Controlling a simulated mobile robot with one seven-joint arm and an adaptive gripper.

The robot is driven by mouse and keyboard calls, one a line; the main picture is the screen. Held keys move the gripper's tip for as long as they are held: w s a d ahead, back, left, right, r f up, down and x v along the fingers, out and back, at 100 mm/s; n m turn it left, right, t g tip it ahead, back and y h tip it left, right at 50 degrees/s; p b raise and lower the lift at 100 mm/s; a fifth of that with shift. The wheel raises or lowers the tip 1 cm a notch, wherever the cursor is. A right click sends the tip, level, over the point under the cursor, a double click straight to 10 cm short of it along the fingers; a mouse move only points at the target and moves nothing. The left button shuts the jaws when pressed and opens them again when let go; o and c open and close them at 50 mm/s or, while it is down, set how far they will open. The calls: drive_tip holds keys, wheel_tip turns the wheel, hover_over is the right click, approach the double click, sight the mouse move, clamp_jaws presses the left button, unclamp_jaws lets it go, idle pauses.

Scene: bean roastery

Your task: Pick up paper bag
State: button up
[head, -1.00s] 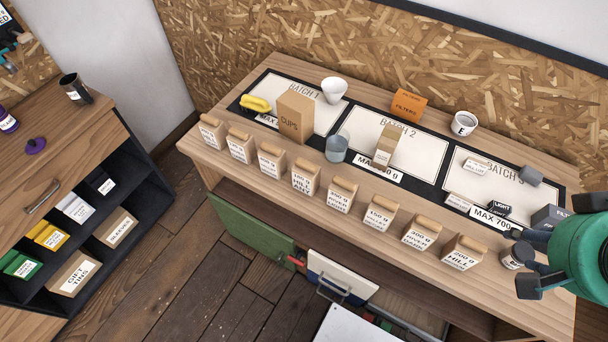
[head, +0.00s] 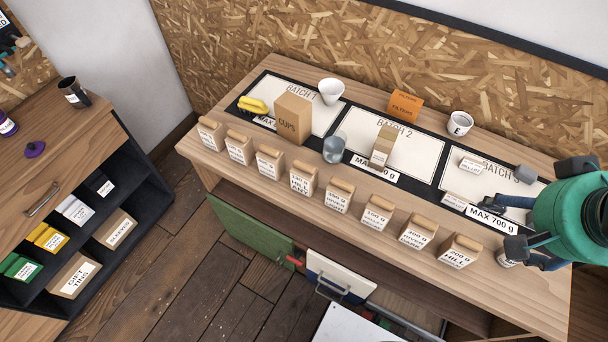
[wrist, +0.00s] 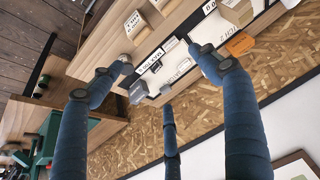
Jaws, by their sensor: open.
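Several tan paper bags with white labels and rolled tops stand upright in a row along the bench's front edge in the head view. The rightmost paper bag (head: 459,252) has a label that seems to read 200 g. To its left stand another paper bag (head: 417,233) and more like it. A labelled bag (wrist: 135,22) also shows at the top of the wrist view. My gripper (head: 524,208), with dark blue fingers, is open and empty above the bench's right end, right of the row. In the wrist view its fingers (wrist: 160,70) are spread apart with nothing between them.
The wooden bench (head: 515,293) carries a black mat with three batch panels. Behind the row are a brown cups box (head: 292,118), a glass (head: 334,149), a lone bag (head: 383,147), an orange filters box (head: 405,104) and white cups. A shelf unit stands at the left.

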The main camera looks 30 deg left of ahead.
drive_tip(key=w+a+r+g+p, duration=0.2)
drive_tip(key=w+a+p, duration=0.1)
drive_tip(key=w+a, duration=0.5)
drive_tip(key=g+p, duration=0.3)
drive_tip(key=p, duration=0.7)
hover_over(304, 164)
wheel_tip(304, 164, down, 13)
drive_tip(key=shift+f+b, duration=0.4)
drive_tip(key=shift+f, duration=3.85)
